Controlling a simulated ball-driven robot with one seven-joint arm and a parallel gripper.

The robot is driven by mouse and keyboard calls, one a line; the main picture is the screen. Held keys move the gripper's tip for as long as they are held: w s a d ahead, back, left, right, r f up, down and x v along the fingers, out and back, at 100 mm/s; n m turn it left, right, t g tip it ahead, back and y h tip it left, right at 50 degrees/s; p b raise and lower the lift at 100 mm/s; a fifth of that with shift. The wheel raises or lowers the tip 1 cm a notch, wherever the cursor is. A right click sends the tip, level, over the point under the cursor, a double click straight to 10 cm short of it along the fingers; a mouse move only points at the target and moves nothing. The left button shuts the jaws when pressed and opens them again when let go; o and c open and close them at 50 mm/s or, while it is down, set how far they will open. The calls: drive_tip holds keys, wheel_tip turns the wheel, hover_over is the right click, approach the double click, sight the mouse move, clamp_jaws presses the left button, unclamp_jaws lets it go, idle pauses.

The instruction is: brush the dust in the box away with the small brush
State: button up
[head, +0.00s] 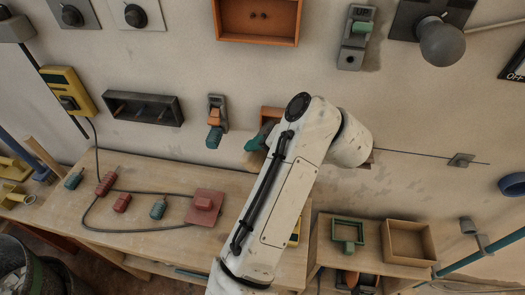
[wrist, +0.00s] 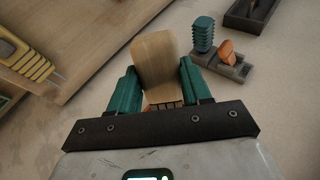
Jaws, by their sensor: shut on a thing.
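My gripper (wrist: 159,85) has teal fingers shut on a tan wooden piece, which looks like the small brush (wrist: 157,58). Narrow dark-edged strips show at its near end; I cannot make out bristles. In the head view my white arm covers most of the gripper, and only a teal finger shows beside it. I cannot tell if this is the box of the task, and no dust can be made out.
Another orange box (head: 258,38) hangs higher. A dark box with pegs (head: 143,108) and a grey bracket with orange and teal parts (head: 216,120) are at left. A tan open box (head: 408,240) stands lower right.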

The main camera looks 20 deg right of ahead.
drive_tip(key=shift+s+d, duration=1.3)
drive_tip(key=shift+d, duration=0.45)
drive_tip(key=shift+w+a+b, duration=0.2)
drive_tip(key=shift+w+a, duration=0.45)
drive_tip(key=shift+a, duration=0.3)
drive_tip(key=shift+w+a+b, duration=0.2)
drive_tip(key=shift+w+a, duration=0.45)
drive_tip(key=shift+a, duration=0.25)
drive_tip(key=shift+s+d, duration=1.35)
drive_tip(key=shift+d, duration=0.5)
drive_tip(key=shift+w+a+b, duration=0.2)
drive_tip(key=shift+w+a, duration=0.45)
drive_tip(key=shift+a, duration=0.3)
drive_tip(key=shift+w+a+b, duration=0.15)
drive_tip(key=shift+w+a, duration=0.5)
drive_tip(key=shift+a, duration=0.3)
drive_tip(key=shift+s+d, duration=1.35)
drive_tip(key=shift+d, duration=0.5)
drive_tip(key=shift+w+a+b, duration=0.2)
drive_tip(key=shift+w+a, duration=0.5)
drive_tip(key=shift+a, duration=0.25)
drive_tip(key=shift+w+a+b, duration=0.15)
drive_tip(key=shift+w+a, duration=0.5)
drive_tip(key=shift+a, duration=0.25)
